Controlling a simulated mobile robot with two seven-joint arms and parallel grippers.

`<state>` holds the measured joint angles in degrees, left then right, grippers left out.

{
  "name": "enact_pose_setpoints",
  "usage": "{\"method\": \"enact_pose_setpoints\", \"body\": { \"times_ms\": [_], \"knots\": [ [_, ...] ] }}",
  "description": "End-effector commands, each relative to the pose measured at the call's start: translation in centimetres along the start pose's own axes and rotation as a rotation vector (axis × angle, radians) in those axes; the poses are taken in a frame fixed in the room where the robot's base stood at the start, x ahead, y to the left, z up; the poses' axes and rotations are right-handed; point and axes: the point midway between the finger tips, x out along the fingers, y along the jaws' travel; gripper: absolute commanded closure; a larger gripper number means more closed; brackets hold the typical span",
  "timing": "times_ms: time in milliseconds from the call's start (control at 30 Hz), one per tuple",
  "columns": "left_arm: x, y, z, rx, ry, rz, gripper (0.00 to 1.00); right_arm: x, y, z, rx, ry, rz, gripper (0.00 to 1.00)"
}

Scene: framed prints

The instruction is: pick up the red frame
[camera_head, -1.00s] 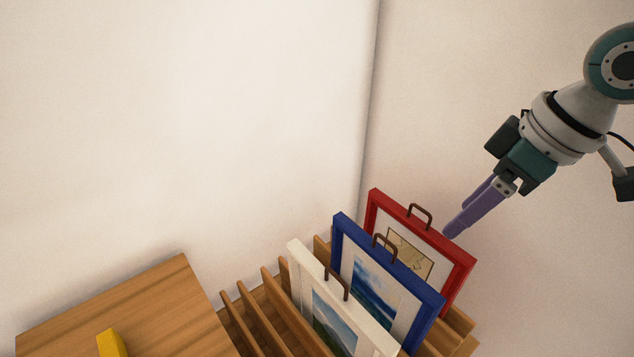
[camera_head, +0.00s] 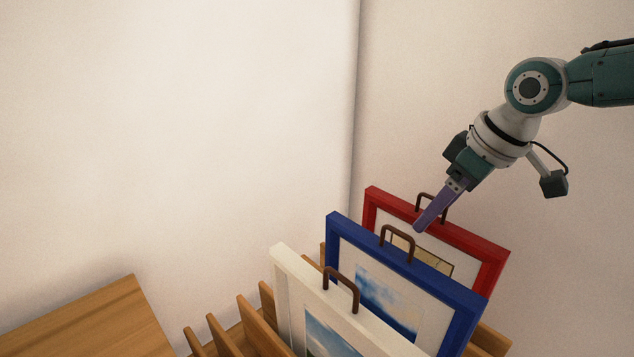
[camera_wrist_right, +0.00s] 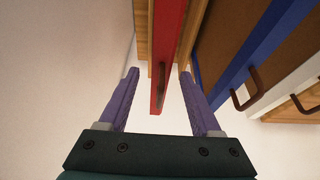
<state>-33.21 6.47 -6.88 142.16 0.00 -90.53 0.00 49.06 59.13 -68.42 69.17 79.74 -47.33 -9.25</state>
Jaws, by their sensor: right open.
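The red frame (camera_head: 472,238) stands upright in a wooden slotted rack, behind the blue frame, with a brown handle (camera_head: 431,197) on its top edge. My right gripper (camera_head: 419,228) is at that handle in the head view and partly covers it. In the right wrist view my right gripper (camera_wrist_right: 157,88) is open, its purple fingers on either side of the red frame (camera_wrist_right: 169,60) and its handle (camera_wrist_right: 160,80). I cannot tell whether the fingers touch it. My left gripper is not in view.
The blue frame (camera_head: 470,297) and the white frame (camera_head: 283,268), each with a brown handle, stand in front in the rack (camera_head: 250,318). Empty slots lie to the left. A wooden table (camera_head: 90,325) is at lower left. Walls (camera_head: 230,130) rise close behind the rack.

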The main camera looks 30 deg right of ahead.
Motion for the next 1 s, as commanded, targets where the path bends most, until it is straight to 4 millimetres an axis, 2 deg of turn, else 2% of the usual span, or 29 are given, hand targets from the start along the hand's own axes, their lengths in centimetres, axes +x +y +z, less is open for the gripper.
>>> {"method": "enact_pose_setpoints", "body": {
  "times_ms": [33,133,433,1000],
  "knots": [
    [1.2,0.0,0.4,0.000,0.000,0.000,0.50,1.4,-0.1,0.2,0.001,0.001,-0.001,0.35],
    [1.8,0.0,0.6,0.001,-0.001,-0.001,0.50,2.4,-0.1,0.1,0.001,0.002,0.000,0.35],
    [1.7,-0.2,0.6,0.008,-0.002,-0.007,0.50,2.5,0.0,0.0,0.000,0.001,0.000,0.36],
    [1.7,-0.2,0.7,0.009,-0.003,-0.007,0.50,2.5,0.0,0.0,0.000,0.000,0.000,1.00]
  ]
}}
